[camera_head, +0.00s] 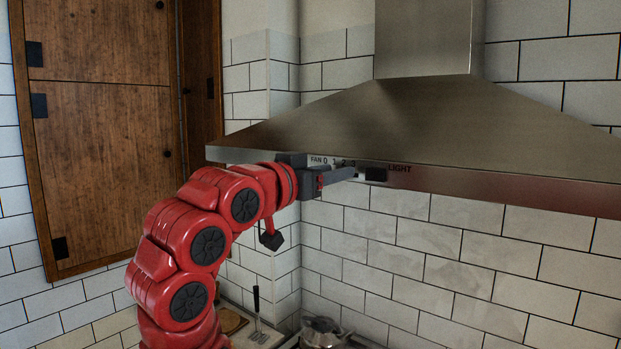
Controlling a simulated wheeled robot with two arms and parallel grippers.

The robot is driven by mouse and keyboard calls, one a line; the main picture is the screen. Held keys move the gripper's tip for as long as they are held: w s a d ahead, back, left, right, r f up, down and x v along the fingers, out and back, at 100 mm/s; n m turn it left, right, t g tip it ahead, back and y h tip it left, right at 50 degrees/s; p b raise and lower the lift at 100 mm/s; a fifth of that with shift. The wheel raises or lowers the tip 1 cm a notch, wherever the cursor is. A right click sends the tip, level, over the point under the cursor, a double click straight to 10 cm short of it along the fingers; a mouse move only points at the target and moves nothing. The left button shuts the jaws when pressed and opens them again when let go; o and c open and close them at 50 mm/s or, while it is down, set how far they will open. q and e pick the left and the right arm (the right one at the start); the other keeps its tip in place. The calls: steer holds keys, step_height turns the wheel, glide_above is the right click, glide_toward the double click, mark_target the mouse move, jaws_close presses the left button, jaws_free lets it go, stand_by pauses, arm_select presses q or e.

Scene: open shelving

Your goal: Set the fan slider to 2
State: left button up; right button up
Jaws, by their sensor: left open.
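The fan control strip (319,160) is on the front edge of the range hood (430,122), marked FAN with 0, 1 and 2. To its right is the LIGHT label (400,168), with a dark knob or switch (375,174) beside it. My left gripper (345,176) is open and raised at the hood's front edge, just below the fan markings and left of the dark knob. Its jaws look empty. The fan slider itself cannot be made out; the gripper covers part of the strip. Whether the gripper touches the hood is unclear. My right gripper is not in view.
A wooden cabinet (105,130) hangs at the left. Below the hood are a metal pot or kettle (322,331), a wooden board (232,320) and a dark-handled utensil (256,300). The tiled wall (440,260) under the hood is bare.

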arm_select(q)
steer(key=b+v, duration=0.5)
steer(key=v, duration=1.2)
